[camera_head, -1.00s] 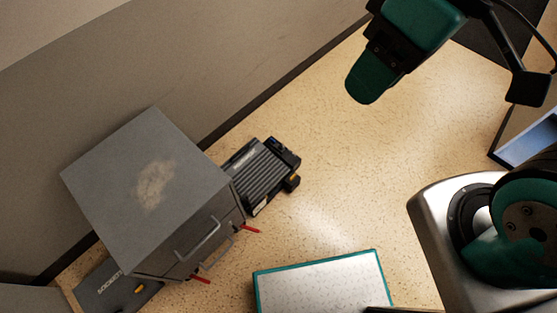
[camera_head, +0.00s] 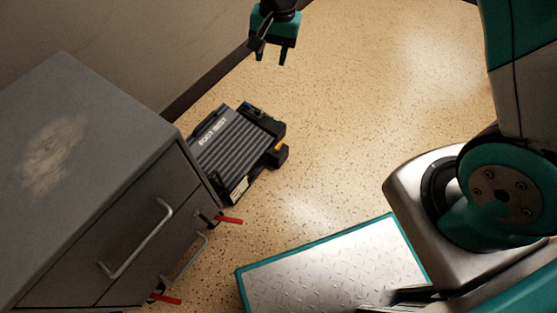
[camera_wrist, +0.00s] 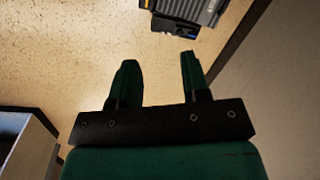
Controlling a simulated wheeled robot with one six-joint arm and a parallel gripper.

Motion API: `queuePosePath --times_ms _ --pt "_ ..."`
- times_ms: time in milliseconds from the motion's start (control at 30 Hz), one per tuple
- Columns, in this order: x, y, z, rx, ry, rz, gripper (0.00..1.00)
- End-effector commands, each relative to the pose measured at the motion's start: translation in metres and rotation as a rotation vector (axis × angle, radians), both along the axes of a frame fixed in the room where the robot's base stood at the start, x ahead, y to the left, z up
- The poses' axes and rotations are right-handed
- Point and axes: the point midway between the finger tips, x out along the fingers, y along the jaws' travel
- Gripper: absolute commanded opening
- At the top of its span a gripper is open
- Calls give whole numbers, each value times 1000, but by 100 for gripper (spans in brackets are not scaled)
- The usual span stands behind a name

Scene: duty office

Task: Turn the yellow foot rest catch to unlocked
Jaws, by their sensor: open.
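The foot rest (camera_head: 225,152), a dark ribbed platform with a white label, lies on the floor beside the grey cabinet. A small yellow catch (camera_head: 281,147) shows on its right side, by a black block; its exact setting is too small to read. In the wrist view part of the foot rest (camera_wrist: 203,10) shows at the top edge, with a bit of yellow at the picture's edge. My gripper (camera_head: 272,54) is open and empty, above the floor beyond the foot rest and apart from it. Its two spread fingers also show in the wrist view (camera_wrist: 158,62).
The grey drawer cabinet (camera_head: 120,215) stands close to the left of the foot rest, with red levers (camera_head: 228,220) sticking out low down. A wall with a dark skirting runs behind. The speckled floor (camera_head: 345,130) right of the foot rest is clear.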

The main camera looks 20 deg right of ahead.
Motion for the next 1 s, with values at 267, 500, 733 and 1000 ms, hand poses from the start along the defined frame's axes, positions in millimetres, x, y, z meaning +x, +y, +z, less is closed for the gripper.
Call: queuePosePath --times_ms 267,500,733,1000 --pt "39 -21 -227 -89 40 -311 42" --pt "48 -31 -296 -124 44 -432 42" --pt "47 -33 -324 -128 47 -444 42" --pt "47 -32 -387 -128 47 -442 42"
